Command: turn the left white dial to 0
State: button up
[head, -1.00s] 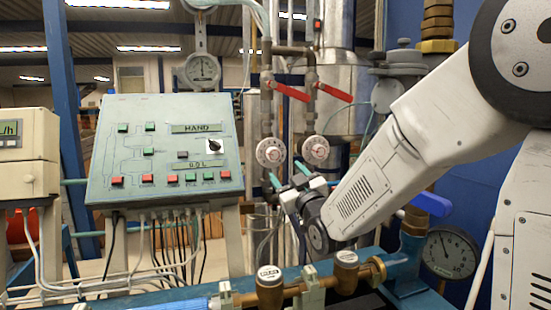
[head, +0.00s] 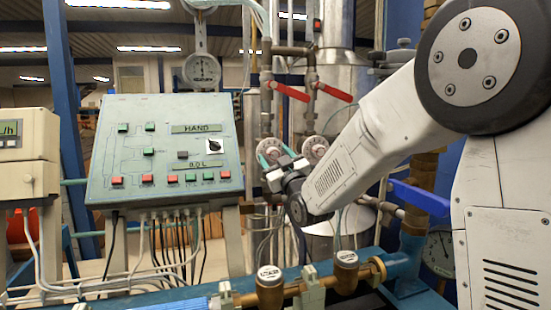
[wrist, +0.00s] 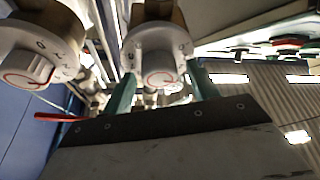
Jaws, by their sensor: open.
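The left white dial (head: 266,146) is on a vertical pipe and is partly hidden behind my gripper (head: 274,156) in the head view. In the wrist view the picture is upside down, and this dial (wrist: 160,52) shows its raised knob and red marking between the two green fingers of my gripper (wrist: 162,75). The fingers are apart, one on each side of the knob; I cannot tell whether they touch it. The right white dial (head: 314,147) stands beside it, and in the wrist view it (wrist: 38,55) is at the left. The left dial's setting is too small to read.
Red lever handles (head: 291,91) stick out above the dials. A sloped control panel (head: 120,155) with buttons stands to the left. A blue pipe with brass fittings (head: 270,290) runs below. A blue lever (head: 420,198) and a pressure gauge (head: 438,252) are at the right.

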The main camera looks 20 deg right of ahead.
jog(key=c, duration=1)
jog(key=shift+n, duration=0.4)
jog(key=n+g+y, duration=0.1)
jog(key=n, duration=0.2)
jog(key=n+g+y, duration=0.1)
jog(key=n+y, duration=0.1)
jog(key=n, duration=0.2)
jog(key=shift+d, duration=0.1)
jog(key=n+g, duration=0.1)
jog(key=n, duration=0.2)
jog(key=n+g+y, duration=0.1)
jog(key=n, duration=0.2)
jog(key=shift+r+n, duration=0.1)
jog(key=shift+n, duration=0.2)
jog(key=shift+n+g, duration=0.3)
jog(key=o, duration=1)
jog(key=shift+s, duration=0.1)
